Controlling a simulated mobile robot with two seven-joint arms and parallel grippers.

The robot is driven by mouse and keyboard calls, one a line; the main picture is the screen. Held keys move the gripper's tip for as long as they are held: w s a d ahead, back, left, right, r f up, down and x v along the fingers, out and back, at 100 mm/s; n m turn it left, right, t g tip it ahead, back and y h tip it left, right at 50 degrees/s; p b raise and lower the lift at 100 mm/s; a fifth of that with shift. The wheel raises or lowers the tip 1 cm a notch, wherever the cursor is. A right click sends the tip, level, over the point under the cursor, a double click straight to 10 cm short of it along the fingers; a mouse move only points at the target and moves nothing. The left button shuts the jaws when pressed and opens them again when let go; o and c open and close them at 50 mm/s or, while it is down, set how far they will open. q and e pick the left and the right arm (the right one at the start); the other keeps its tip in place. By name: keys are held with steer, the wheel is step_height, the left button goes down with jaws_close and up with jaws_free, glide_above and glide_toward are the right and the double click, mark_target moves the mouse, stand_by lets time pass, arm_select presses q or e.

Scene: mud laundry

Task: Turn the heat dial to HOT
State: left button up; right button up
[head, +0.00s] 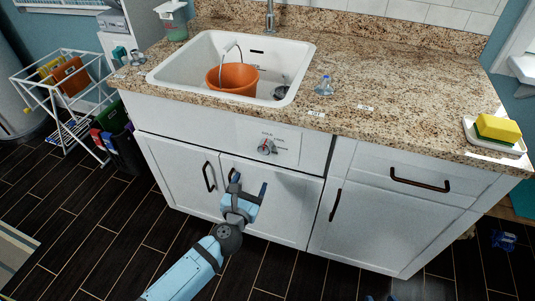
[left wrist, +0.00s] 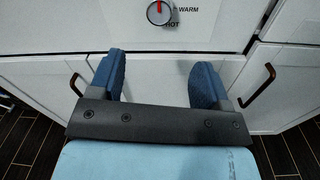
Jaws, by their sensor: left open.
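The heat dial (head: 266,146) is a small round grey knob with a red pointer mark, on the white panel below the sink. In the left wrist view the dial (left wrist: 159,12) is at the top edge, partly cut off. Its red mark points up there, with WARM printed to its right and HOT below it. My left gripper (head: 249,185) is open and empty, below the dial and in front of the cabinet doors. Its two blue fingers (left wrist: 157,76) are spread apart below the dial, not touching it. Small blue tips at the head view's bottom edge may be my right gripper.
A granite counter (head: 400,80) overhangs the panel. The white sink (head: 190,55) holds an orange bucket (head: 232,79). Cabinet doors with dark handles (head: 209,177) are below the dial. A yellow and green sponge (head: 497,128) sits on a dish at right. A drying rack (head: 65,85) stands left.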

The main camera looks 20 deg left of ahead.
mark_target(264, 151)
arm_select(q)
steer(key=w+b, duration=0.1)
steer(key=w, duration=1.2)
steer(key=shift+w, duration=0.3)
steer(key=c, duration=0.9)
